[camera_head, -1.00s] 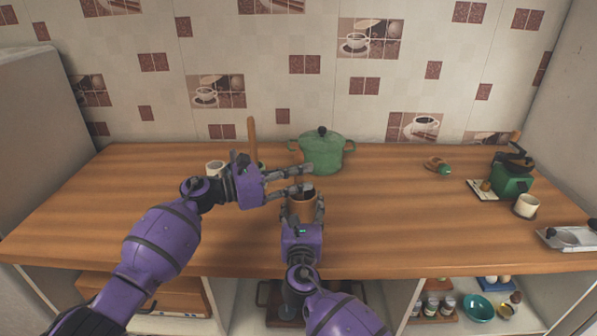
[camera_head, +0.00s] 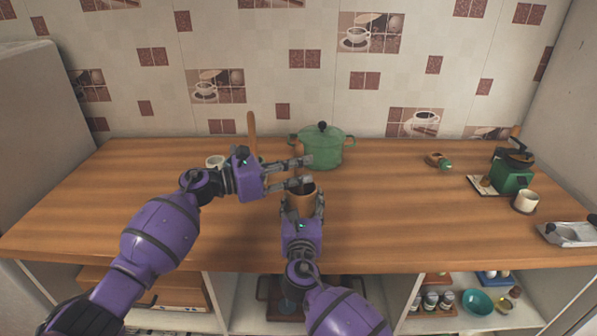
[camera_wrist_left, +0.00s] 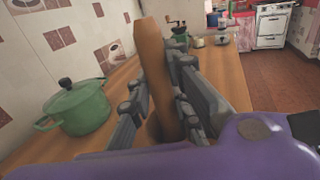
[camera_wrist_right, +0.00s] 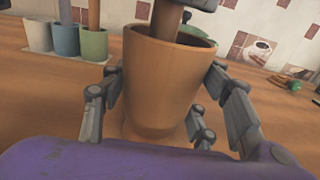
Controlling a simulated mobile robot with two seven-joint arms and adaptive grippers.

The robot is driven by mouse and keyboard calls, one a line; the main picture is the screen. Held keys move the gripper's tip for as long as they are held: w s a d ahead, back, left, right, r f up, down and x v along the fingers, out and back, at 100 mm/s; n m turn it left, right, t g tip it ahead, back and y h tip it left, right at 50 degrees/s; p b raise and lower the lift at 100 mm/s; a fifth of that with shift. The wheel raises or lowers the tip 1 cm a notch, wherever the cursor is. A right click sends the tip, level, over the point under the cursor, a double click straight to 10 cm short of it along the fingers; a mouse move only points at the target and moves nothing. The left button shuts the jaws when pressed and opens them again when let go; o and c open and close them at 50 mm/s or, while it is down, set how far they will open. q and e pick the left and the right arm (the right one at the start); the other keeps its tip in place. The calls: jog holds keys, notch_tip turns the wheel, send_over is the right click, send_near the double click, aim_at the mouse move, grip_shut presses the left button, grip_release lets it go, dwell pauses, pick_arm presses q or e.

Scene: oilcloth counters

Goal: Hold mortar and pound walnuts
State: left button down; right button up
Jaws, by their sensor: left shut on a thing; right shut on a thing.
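The brown mortar (camera_head: 300,204) stands on the wooden counter in the middle of the head view. My right gripper (camera_head: 304,206) is shut around its body, with fingers on both sides in the right wrist view. My left gripper (camera_head: 304,172) is above the mortar, shut on the wooden pestle (camera_wrist_left: 158,75). In the right wrist view the pestle's lower part (camera_wrist_right: 167,20) stands nearly upright inside the mortar's mouth, and its tip is hidden. I cannot make out walnuts in the dark inside of the mortar.
A green pot (camera_head: 325,152) stands just behind the mortar. Several cups, including a white one (camera_head: 215,162), stand left, behind my left gripper. A green grinder (camera_head: 513,178) and a cream cup (camera_head: 526,201) are at the right.

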pick_arm(q)
jog(key=shift+r, duration=0.1)
pick_arm(e)
jog(key=shift+d+f, duration=0.1)
jog(key=shift+f, duration=0.05)
pick_arm(q)
jog(key=shift+s+d+r, duration=0.2)
jog(key=shift+d+r, duration=0.25)
jog(key=shift+d, duration=0.3)
jog(key=shift+f, duration=0.1)
jog(key=shift+f, duration=1.45)
jog(key=shift+r, duration=0.1)
jog(key=shift+r, duration=0.95)
